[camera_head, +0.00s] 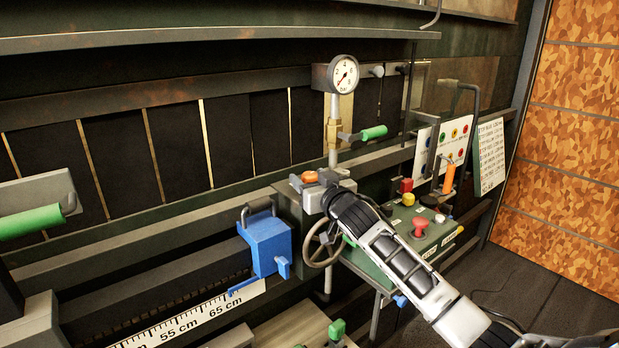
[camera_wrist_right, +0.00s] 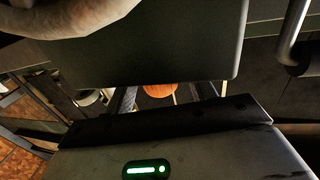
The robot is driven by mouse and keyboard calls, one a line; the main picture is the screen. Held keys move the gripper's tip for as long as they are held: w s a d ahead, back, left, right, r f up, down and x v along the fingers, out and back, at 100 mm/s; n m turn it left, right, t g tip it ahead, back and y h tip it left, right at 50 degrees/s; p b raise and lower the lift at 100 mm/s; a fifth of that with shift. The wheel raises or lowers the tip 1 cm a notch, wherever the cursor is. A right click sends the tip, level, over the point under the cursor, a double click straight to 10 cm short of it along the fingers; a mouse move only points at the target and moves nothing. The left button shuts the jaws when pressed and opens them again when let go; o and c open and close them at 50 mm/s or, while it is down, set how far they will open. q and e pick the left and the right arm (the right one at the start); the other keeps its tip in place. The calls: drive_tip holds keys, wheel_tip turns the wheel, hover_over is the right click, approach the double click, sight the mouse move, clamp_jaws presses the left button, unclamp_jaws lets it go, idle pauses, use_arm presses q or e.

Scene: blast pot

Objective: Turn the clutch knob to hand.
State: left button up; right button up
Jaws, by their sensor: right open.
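An orange round knob (camera_head: 310,177), which may be the clutch knob, sits on top of a dark box below the pressure gauge. My right gripper (camera_head: 321,183) is beside it, with the arm coming in from the lower right. In the right wrist view, an orange round face (camera_wrist_right: 159,90) shows in the gap between the two fingers (camera_wrist_right: 162,100), which are apart. I cannot tell whether the fingers touch the knob. Any marking for "hand" is not readable. My left gripper is not in view.
A pressure gauge (camera_head: 343,73) on a pipe stands just behind the knob. A handwheel (camera_head: 322,244) is below my wrist. A blue clamp block (camera_head: 267,243) is to the left. A green panel (camera_head: 433,225) with a red button (camera_head: 420,224) lies to the right.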

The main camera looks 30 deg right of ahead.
drive_tip(key=shift+w, duration=0.35)
drive_tip(key=c, duration=1)
drive_tip(key=shift+o, duration=0.2)
drive_tip(key=shift+a+m+h, duration=0.1)
drive_tip(key=shift+m+h, duration=0.2)
drive_tip(key=shift+f+m+h+b, duration=0.1)
drive_tip(key=shift+m+h+b, duration=0.5)
drive_tip(key=shift+h+b, duration=0.4)
drive_tip(key=shift+m+h, duration=0.3)
drive_tip(key=shift+h, duration=0.1)
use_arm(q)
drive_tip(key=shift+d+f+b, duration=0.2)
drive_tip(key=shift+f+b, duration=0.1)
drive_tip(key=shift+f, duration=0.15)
use_arm(e)
drive_tip(key=shift+m+g+h, duration=0.3)
drive_tip(key=shift+g+h, duration=0.3)
